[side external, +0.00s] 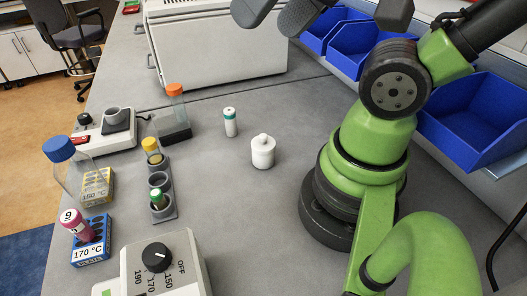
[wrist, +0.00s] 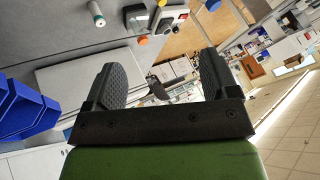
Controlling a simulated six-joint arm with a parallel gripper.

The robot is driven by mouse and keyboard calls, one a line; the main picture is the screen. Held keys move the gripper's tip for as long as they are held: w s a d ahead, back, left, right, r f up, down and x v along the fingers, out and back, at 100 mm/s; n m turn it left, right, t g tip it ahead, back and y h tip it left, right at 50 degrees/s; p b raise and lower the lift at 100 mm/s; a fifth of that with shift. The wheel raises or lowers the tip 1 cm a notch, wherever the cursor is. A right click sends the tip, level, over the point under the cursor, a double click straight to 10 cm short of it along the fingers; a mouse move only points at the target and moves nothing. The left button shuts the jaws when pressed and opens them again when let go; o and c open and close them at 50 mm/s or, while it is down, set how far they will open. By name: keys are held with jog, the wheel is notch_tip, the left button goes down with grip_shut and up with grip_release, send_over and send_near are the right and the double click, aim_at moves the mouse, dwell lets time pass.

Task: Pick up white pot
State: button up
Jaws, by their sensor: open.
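The white pot (side external: 263,151) is a small lidded jar with a knob on top. It stands upright on the grey bench (side external: 240,200), left of my arm's base in the side view. I cannot make it out in the wrist view. My gripper (wrist: 158,88) shows in the wrist view with its two dark fingers wide apart and nothing between them. In the side view, the fingers (side external: 278,12) show only in part at the top edge, high above the bench and well away from the pot.
Further left are an orange-capped bottle (side external: 174,112), a tube rack (side external: 160,196) and a hotplate (side external: 105,130). Blue bins (side external: 475,120) line the right side. A white box unit (side external: 215,50) stands behind.

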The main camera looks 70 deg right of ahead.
jog(key=m+g+h, duration=0.2)
jog(key=m+g, duration=0.5)
send_over(263, 136)
notch_tip(263, 136, down, 18)
jog(key=shift+w+a+r, duration=0.1)
jog(key=shift+f, duration=5.45)
jog(key=shift+d, duration=0.2)
jog(key=c, duration=0.8)
